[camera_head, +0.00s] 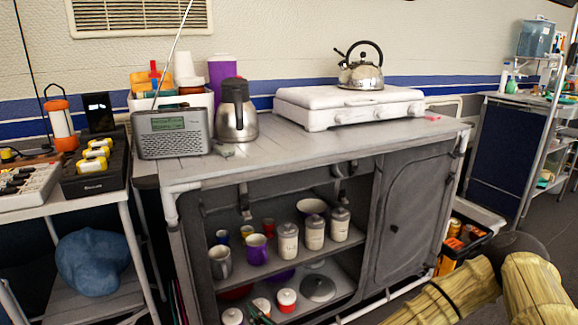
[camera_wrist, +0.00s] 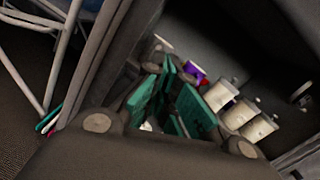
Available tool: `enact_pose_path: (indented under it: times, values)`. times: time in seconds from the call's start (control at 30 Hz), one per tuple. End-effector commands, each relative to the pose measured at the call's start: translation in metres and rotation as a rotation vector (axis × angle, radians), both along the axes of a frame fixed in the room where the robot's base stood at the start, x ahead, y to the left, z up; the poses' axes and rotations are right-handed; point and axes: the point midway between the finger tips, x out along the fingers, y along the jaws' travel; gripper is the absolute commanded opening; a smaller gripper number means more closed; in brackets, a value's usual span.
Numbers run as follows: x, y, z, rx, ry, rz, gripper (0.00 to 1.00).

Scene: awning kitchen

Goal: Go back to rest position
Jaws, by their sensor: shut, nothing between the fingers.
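My gripper (camera_wrist: 172,82) shows in the wrist view with its teal finger pads drawn together and nothing held between them. It points at the open shelves of the grey camp cabinet. Several white-lidded canisters (camera_wrist: 238,112) and a purple mug (camera_wrist: 195,72) appear beyond the fingers. In the head view my arm's yellowish links reach in at the bottom right. I cannot make out my gripper clearly in that view.
The cabinet (camera_head: 412,215) has open shelves with mugs and canisters (camera_head: 314,232). On its top stand a radio (camera_head: 172,134), a steel jug (camera_head: 236,115) and a white stove (camera_head: 335,112) with a kettle (camera_head: 361,72). A black crate (camera_head: 462,240) stands at its right.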

Motion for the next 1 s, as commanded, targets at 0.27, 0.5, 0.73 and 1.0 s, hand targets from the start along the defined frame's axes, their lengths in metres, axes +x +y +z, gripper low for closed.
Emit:
enact_pose_path:
  times: [0.27, 0.5, 0.73, 1.0]
  values:
    - [-0.093, -0.003, -0.129, -0.623, -0.006, 0.244, 0.00]
    - [-0.173, -0.057, -0.219, -1.105, -0.063, 0.538, 0.00]
    - [-0.243, -0.143, -0.275, -1.492, -0.136, 0.890, 0.00]
    - [-0.295, -0.243, -0.295, -1.767, -0.206, 1.274, 0.00]
